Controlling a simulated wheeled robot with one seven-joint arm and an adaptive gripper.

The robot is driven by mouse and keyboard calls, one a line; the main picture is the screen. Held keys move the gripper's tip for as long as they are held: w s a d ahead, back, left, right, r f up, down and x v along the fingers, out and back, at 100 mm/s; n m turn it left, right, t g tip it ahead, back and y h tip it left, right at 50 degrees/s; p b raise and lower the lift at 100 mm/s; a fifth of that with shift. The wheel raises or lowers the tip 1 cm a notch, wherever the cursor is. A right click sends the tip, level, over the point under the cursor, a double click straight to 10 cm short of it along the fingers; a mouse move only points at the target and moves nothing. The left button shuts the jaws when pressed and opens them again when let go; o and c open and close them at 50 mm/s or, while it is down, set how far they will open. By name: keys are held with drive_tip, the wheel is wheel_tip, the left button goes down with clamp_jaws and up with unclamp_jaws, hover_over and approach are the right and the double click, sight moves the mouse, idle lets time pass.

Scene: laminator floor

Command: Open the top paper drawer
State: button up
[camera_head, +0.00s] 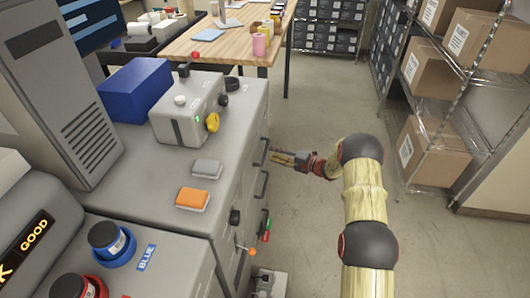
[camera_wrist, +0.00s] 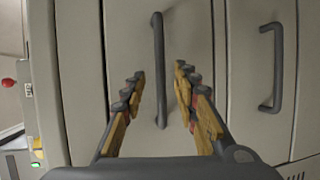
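My gripper (camera_head: 278,156) points left at the front of the grey cabinet in the head view, close to its drawer handles. In the wrist view my gripper (camera_wrist: 159,82) is open, with its two fingers on either side of a dark bar handle (camera_wrist: 157,45) on a pale drawer front (camera_wrist: 125,40). Neither finger visibly touches the bar; the depth between them is hard to tell. A second handle (camera_wrist: 277,65) sits on the neighbouring drawer front to the right. The drawer fronts look shut. I cannot tell for sure which is the top one.
The cabinet top (camera_head: 140,175) carries a blue box (camera_head: 135,88), a grey device (camera_head: 187,112) and an orange sponge-like block (camera_head: 193,198). A wooden table (camera_head: 205,42) stands behind. Shelves with cartons (camera_head: 437,152) stand at the right. The floor between is clear.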

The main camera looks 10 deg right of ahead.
sight(265, 150)
drive_tip(key=b+x, duration=0.1)
drive_tip(key=x, duration=0.5)
drive_tip(key=shift+a+f, duration=0.1)
drive_tip(key=shift+c, duration=1.1)
clamp_jaws()
